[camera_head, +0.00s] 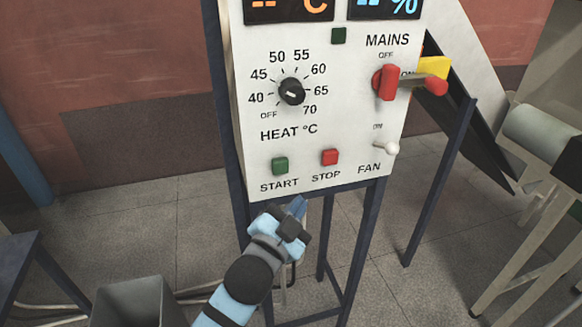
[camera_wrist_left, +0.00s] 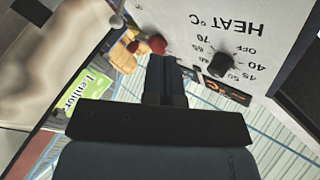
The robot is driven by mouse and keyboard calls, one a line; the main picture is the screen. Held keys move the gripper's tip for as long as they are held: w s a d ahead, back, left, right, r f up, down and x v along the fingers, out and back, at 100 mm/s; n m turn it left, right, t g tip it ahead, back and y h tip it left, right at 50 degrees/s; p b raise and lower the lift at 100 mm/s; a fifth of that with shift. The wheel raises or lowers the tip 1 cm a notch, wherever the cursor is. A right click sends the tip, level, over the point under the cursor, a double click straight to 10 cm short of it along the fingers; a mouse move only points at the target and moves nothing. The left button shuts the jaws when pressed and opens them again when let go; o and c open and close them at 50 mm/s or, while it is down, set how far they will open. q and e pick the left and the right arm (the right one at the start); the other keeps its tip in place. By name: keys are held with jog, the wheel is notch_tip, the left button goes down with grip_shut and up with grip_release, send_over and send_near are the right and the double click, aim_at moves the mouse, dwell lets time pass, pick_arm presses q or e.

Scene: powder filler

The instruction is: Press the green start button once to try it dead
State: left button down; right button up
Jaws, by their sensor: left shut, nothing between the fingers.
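The green start button (camera_head: 280,166) sits at the lower left of the white control panel (camera_head: 345,120), above the word START. My left gripper (camera_head: 298,207) is shut and empty, just below the panel's lower edge and below and right of the button, apart from it in the picture. In the left wrist view its closed fingers (camera_wrist_left: 165,75) are seen against the panel, which appears upside down. The start button cannot be made out there. My right gripper is not in view.
The red stop button (camera_head: 330,157) is right of start. The heat knob (camera_head: 291,91), red mains switch (camera_head: 388,82) and white fan toggle (camera_head: 386,148) are also on the panel. Both displays show dashes. Dark blue legs (camera_head: 367,225) stand below. A grey bin (camera_head: 140,302) is at lower left.

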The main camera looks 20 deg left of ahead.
aim_at(283, 174)
pick_arm(q)
jog(key=shift+d+r, duration=0.1)
dwell(0.3)
jog(key=w+a, duration=0.5)
jog(key=w, duration=0.2)
jog(key=shift+w, duration=0.15)
dwell(2.1)
jog(key=shift+w+a+p, duration=0.25)
jog(key=shift+w+p, duration=0.1)
jog(key=shift+p, duration=0.05)
jog(key=shift+w+a, duration=0.3)
jog(key=shift+w, duration=0.15)
dwell(0.8)
jog(key=shift+d, duration=0.1)
jog(key=shift+s+d+p, duration=0.35)
jog(key=shift+s+d, duration=0.1)
jog(key=shift+s, duration=0.35)
